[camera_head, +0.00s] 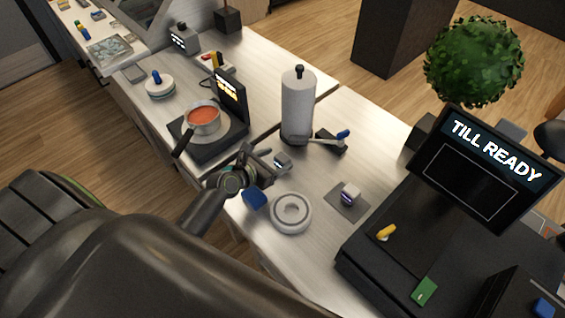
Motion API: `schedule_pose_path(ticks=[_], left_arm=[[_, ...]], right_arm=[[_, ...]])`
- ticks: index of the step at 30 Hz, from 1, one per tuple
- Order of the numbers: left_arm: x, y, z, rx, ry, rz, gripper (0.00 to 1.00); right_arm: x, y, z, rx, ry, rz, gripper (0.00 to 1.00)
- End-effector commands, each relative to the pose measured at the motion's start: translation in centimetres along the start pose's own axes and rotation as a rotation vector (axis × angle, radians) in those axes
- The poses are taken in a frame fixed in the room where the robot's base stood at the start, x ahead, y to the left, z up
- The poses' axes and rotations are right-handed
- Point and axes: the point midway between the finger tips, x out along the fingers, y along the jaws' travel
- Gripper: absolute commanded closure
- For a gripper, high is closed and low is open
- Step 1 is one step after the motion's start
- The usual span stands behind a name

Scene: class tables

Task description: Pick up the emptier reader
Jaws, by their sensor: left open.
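My left gripper (268,165) is open over the near edge of the metal counter, with its fingers pointing right. A small grey device (283,161) with a dark face lies just off its fingertips; I cannot tell whether they touch it. A second small device (349,194), pale on top with a dark purplish front, sits on a grey pad (337,204) farther right. These two may be the readers; their displays are too small to read, so I cannot tell which is emptier. My right gripper is not in view.
A white ring-shaped object (291,227) and a blue block (254,198) lie below the gripper. A paper towel roll (298,105) stands behind. A pot of red soup (204,116) sits on a dark scale-like base to the left. The till (484,166) fills the right.

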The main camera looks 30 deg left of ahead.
Motion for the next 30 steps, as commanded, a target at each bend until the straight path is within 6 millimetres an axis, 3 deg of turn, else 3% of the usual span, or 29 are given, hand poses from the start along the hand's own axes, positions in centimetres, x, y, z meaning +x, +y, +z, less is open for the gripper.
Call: schedule_pose_path(ticks=[5, 15, 25, 30], left_arm=[[0.9, 0.0, 0.0, 0.000, 0.000, 0.000, 0.33], [5.0, 0.0, -0.4, 0.000, -0.001, 0.000, 0.33], [5.6, 0.0, -0.4, 0.001, 0.000, 0.001, 0.33], [5.5, 0.0, -0.3, 0.001, 0.000, 0.001, 0.54]], right_arm=[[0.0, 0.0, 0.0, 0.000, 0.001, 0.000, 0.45], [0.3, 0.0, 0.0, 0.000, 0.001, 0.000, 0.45], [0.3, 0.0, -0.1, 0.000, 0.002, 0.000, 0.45], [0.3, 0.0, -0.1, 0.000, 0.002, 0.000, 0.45]])
